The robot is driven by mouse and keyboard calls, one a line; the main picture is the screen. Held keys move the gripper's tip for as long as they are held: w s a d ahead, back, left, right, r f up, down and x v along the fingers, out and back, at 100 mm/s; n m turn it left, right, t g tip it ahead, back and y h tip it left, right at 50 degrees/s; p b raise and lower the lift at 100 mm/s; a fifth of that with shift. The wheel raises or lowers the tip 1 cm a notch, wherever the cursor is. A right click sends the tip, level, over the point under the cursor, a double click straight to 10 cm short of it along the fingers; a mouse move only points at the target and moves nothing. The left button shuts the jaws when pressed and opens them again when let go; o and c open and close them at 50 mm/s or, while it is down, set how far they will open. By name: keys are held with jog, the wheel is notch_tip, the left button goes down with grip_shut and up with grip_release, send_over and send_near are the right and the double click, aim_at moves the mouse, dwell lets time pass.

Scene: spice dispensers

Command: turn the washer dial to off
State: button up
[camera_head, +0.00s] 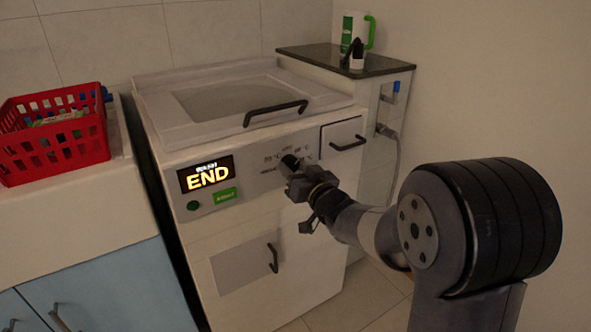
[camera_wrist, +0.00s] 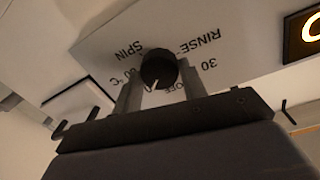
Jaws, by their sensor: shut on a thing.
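The washer (camera_head: 240,165) stands in the middle of the head view, with a control panel on its upper front. The black round dial (camera_wrist: 158,66) shows in the wrist view between the two fingers of my gripper (camera_wrist: 160,88), one on each side. The dial's white mark is on its lower edge in that view, close to the partly covered word OFF (camera_wrist: 178,87); I cannot tell whether it lines up exactly. In the head view my gripper (camera_head: 293,170) is at the panel and mostly hides the dial.
The lit display (camera_head: 207,176) reads END, with a green label (camera_head: 224,196) below it. A red basket (camera_head: 52,135) sits on the left counter. A dark shelf (camera_head: 345,62) at the right holds a green-and-white jug (camera_head: 358,30). Handles stick out on the lid, drawer and lower door.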

jog(key=shift+f+n+b, duration=0.1)
jog(key=shift+n+b, duration=0.3)
jog(key=shift+b, duration=0.1)
jog(key=n+b, duration=0.3)
jog(key=shift+f+n, duration=0.15)
jog(key=shift+n, duration=0.25)
jog(key=n+b, duration=0.4)
jog(key=n, duration=0.1)
jog(key=shift+y, duration=0.3)
jog(key=shift+n, duration=0.3)
jog(key=o, duration=1)
jog(key=shift+r, duration=0.2)
